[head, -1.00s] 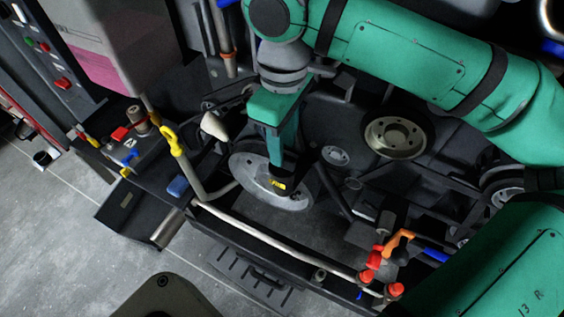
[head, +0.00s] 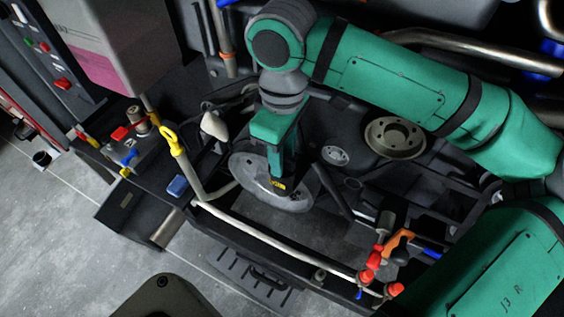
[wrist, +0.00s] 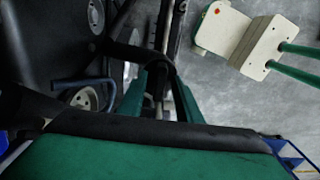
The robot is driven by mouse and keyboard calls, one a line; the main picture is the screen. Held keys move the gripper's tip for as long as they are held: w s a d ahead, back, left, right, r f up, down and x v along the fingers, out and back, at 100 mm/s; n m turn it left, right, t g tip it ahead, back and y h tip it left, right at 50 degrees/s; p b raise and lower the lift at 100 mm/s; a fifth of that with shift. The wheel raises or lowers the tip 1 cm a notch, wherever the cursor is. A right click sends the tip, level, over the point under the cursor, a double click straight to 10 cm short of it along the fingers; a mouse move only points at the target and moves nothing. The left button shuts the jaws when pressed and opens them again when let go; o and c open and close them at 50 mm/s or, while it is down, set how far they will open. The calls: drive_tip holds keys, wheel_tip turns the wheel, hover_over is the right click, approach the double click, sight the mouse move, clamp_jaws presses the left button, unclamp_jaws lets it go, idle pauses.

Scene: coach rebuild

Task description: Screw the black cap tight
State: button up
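My gripper (head: 281,180) points down into the engine bay, with its tips in front of a large grey disc (head: 248,170). A small black piece with a yellow mark (head: 279,185) sits right at the fingertips in the head view. It looks like the black cap, but its outline is hard to tell from the dark fingertips. In the wrist view my two green fingers (wrist: 160,80) stand apart, with a dark rounded shape across their tips. I cannot tell whether they press on it. The cap's seat is hidden.
A white rail (head: 275,240) runs along the front of the bay. A yellow-handled bent pipe (head: 172,140) stands left. Red and orange fittings (head: 384,262) are at the right front. A pulley (head: 394,137) lies behind. Open grey floor (head: 50,240) is at left.

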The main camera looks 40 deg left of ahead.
clamp_jaws()
idle(0.3)
drive_tip(key=m, duration=0.4)
drive_tip(key=shift+m, duration=1)
drive_tip(key=shift+m, duration=1.2)
drive_tip(key=m, duration=0.3)
drive_tip(key=shift+r+m, duration=0.1)
drive_tip(key=shift+m, duration=0.2)
